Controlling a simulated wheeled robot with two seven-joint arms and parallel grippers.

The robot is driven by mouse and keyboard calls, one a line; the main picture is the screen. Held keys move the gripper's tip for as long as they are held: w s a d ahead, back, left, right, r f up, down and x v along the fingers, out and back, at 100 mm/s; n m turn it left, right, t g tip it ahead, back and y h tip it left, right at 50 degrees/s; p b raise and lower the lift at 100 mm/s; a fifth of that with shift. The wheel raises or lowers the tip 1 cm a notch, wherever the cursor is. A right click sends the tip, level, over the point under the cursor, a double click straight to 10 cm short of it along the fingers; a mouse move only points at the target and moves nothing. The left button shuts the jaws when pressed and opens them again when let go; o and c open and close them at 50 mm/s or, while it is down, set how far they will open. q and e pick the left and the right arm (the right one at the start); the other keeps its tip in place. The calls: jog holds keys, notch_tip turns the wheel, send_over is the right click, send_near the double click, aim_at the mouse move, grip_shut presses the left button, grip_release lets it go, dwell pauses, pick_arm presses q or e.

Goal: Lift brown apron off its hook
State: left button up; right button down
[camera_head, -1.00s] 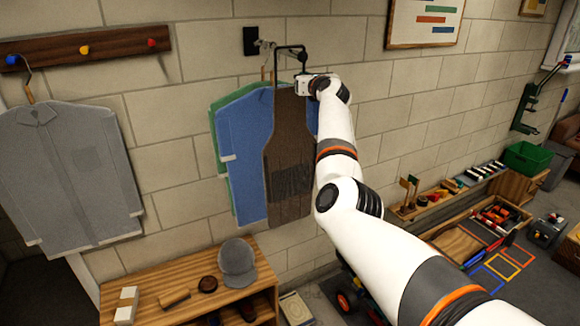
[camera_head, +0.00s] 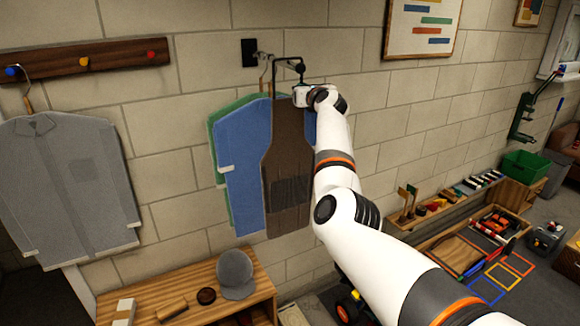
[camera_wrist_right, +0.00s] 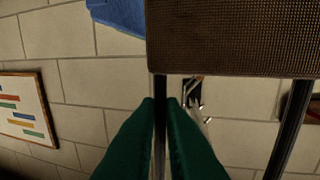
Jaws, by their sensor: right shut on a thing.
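The brown apron (camera_head: 288,165) hangs upright against the wall in the head view, in front of blue and green garments. Its stiff black neck strap (camera_head: 274,72) rises in a loop at the rod-like hook (camera_head: 299,68) from the black wall plate (camera_head: 250,52). I cannot tell whether the strap touches the hook. My right gripper (camera_head: 300,96) is at the right side of the apron's top. In the right wrist view, its green fingers (camera_wrist_right: 161,102) are shut on one strap side, just beside the brown cloth (camera_wrist_right: 235,38). My left gripper is not in view.
The blue garment (camera_head: 243,165) hangs directly behind the apron. A grey coat (camera_head: 70,185) hangs from a wooden peg rail (camera_head: 120,56) at left. A wooden bench (camera_head: 160,285) with a grey cap (camera_head: 236,272) stands below.

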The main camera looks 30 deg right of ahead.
jog(key=shift+r, duration=0.1)
jog(key=shift+r+b, duration=0.6)
jog(key=shift+r, duration=0.05)
jog(key=s+a+r+b, duration=0.1)
jog(key=s+b, duration=0.2)
jog(key=s, duration=0.5)
jog(key=s+a+r+b, duration=0.2)
jog(key=s+b, duration=0.1)
jog(key=s, duration=0.6)
jog(key=shift+s+a, duration=0.25)
jog(key=shift+s, duration=0.05)
jog(key=s+b, duration=0.1)
jog(key=s, duration=0.8)
dwell(0.7)
jog(key=shift+f, duration=0.15)
dwell(0.4)
